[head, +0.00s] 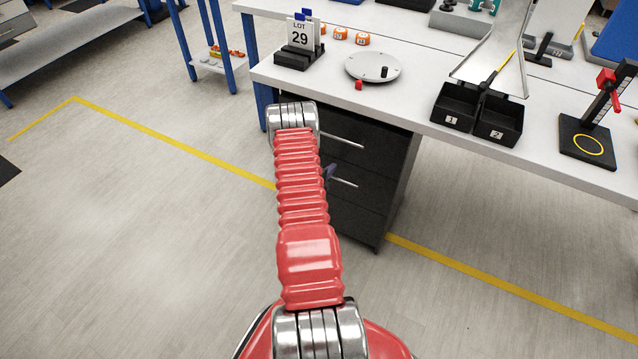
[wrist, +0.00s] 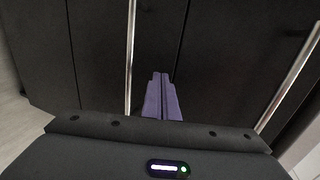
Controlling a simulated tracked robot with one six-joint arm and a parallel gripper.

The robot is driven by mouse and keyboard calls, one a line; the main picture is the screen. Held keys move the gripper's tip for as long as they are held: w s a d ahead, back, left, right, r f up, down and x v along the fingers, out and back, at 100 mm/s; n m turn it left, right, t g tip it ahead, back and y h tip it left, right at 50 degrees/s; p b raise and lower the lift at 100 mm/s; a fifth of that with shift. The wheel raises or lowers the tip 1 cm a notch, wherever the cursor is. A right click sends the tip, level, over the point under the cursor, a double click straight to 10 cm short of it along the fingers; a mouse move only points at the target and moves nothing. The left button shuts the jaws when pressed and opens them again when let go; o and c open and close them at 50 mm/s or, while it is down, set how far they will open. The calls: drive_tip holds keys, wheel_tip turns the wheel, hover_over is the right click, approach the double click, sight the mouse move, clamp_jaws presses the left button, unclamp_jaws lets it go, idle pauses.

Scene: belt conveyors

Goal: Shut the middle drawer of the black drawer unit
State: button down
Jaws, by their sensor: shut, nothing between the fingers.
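The black drawer unit (head: 395,165) stands under the bench, partly hidden behind my red arm. The middle drawer (head: 357,197) has a thin silver handle (head: 345,182); it looks about flush with the drawers around it, and I see no clear gap. In the wrist view the picture is turned, and the middle drawer's front (wrist: 155,30) lies between two dark seams, with its handle (wrist: 130,55) on the left. My gripper (head: 329,171) has purple fingers, shut and empty, at the upper part of that front, beside the handle. The fingertips (wrist: 161,75) look close to the front; contact cannot be told.
The top drawer's handle (head: 342,138) also shows, on the right in the wrist view (wrist: 295,75). The white bench top (head: 400,107) overhangs the unit and carries a turntable (head: 374,66), a LOT 29 sign (head: 299,38) and black bins (head: 455,105).

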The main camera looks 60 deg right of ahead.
drive_tip(key=v, duration=1.1)
drive_tip(key=shift+a+f, duration=0.3)
drive_tip(key=shift+a, duration=0.2)
drive_tip(key=shift+w, duration=0.1)
